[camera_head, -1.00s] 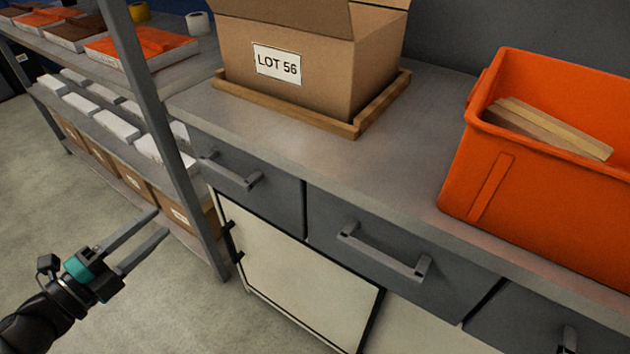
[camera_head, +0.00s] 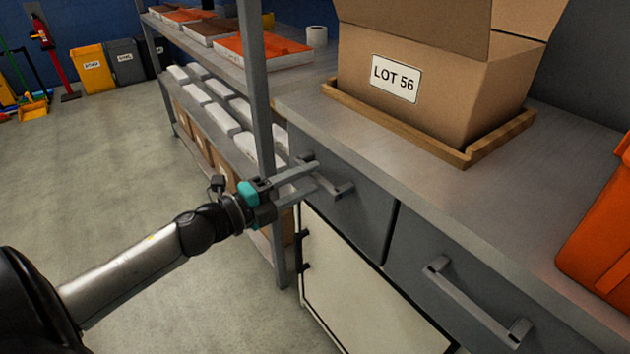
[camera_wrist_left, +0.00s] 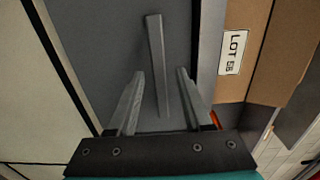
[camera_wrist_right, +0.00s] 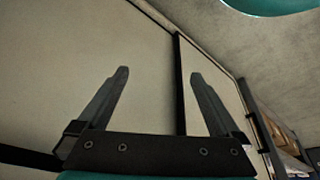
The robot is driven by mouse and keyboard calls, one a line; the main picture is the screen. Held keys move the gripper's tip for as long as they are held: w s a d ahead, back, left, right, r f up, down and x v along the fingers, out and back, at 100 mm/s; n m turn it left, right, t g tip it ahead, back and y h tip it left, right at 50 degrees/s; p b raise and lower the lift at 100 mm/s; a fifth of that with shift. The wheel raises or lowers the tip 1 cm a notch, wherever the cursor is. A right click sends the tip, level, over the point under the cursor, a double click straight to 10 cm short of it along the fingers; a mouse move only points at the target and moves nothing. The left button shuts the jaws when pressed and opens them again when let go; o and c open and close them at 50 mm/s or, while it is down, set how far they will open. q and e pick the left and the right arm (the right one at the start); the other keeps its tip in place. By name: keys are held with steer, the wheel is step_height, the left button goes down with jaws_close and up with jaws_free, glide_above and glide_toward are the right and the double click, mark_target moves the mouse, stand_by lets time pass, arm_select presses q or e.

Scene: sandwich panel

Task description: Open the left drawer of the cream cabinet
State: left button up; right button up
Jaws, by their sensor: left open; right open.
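The left drawer (camera_head: 352,208) of the cabinet has a dark grey front and looks shut. Its grey bar handle (camera_head: 330,182) also shows in the left wrist view (camera_wrist_left: 157,62). The cabinet's cream door (camera_head: 362,290) is below it. My left gripper (camera_head: 312,178) is open at the handle. In the left wrist view its two fingers (camera_wrist_left: 158,75) lie on either side of the bar, with gaps; I cannot tell whether they touch it. My right gripper (camera_wrist_right: 158,75) is open and empty in the right wrist view, facing cream panels (camera_wrist_right: 60,60).
A second drawer handle (camera_head: 475,303) is to the right. A cardboard box (camera_head: 440,100) marked LOT 56 stands in a wooden tray (camera_head: 395,122) on the worktop (camera_head: 500,200). An orange bin (camera_head: 605,230) is at the right. A shelf post (camera_head: 258,90) stands close to my left gripper.

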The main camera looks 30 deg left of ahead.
arm_select(q)
steer(key=shift+x, duration=1.15)
steer(key=shift+c, duration=0.2)
jaws_close()
stand_by(0.5)
